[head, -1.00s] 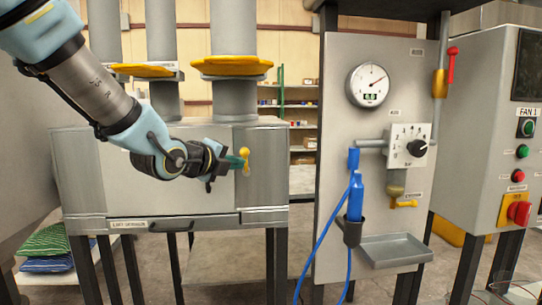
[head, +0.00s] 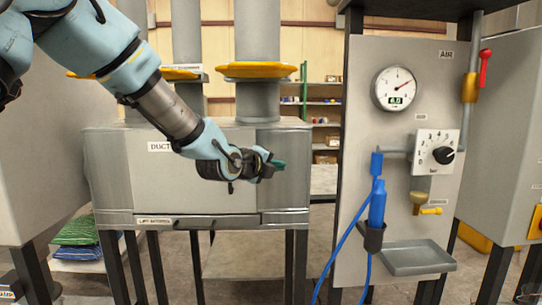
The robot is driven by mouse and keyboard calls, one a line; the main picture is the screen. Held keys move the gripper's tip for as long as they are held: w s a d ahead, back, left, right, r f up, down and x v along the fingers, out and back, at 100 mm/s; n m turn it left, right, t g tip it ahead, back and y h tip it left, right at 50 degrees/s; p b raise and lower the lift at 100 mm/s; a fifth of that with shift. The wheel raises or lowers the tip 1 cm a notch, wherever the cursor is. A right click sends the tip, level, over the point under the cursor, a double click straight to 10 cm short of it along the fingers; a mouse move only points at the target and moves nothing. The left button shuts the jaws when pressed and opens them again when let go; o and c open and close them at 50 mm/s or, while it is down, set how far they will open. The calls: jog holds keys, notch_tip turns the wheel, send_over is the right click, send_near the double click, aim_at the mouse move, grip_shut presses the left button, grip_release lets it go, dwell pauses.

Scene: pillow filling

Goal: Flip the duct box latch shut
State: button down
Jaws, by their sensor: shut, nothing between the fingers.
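The duct box (head: 285,190) is a grey metal cabinet at the left-centre of the head view, with a "DUCT" label (head: 160,147) partly covered by my arm. My gripper (head: 277,165), with dark green fingertips, is in front of the upper right part of the box front. It is shut with nothing in it. I cannot see the yellow latch handle now; my gripper and wrist cover that part of the box. Whether the fingers touch the box or latch I cannot tell.
A grey air panel (head: 350,100) with gauge (head: 394,88), dial (head: 436,154), blue nozzle (head: 377,203) and small tray (head: 418,257) stands to the right. Yellow-collared ducts (head: 258,71) rise from the box. Striped pillows (head: 78,232) lie at lower left.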

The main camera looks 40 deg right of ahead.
jog(key=shift+w+d+r+p, duration=0.15)
jog(key=shift+w+p, duration=0.45)
jog(key=shift+w, duration=0.05)
jog(key=shift+w+d+r+p, duration=0.1)
jog(key=shift+w+d+p, duration=0.1)
jog(key=shift+w+p, duration=0.45)
jog(key=shift+w+d+r+p, duration=0.15)
jog(key=shift+w+p, duration=0.4)
jog(key=shift+w, duration=0.15)
jog(key=shift+w+a+f+b, duration=0.1)
jog(key=shift+a+f+b, duration=0.1)
jog(key=shift+b, duration=0.6)
jog(key=shift+r+b, duration=0.15)
jog(key=shift+b, duration=0.25)
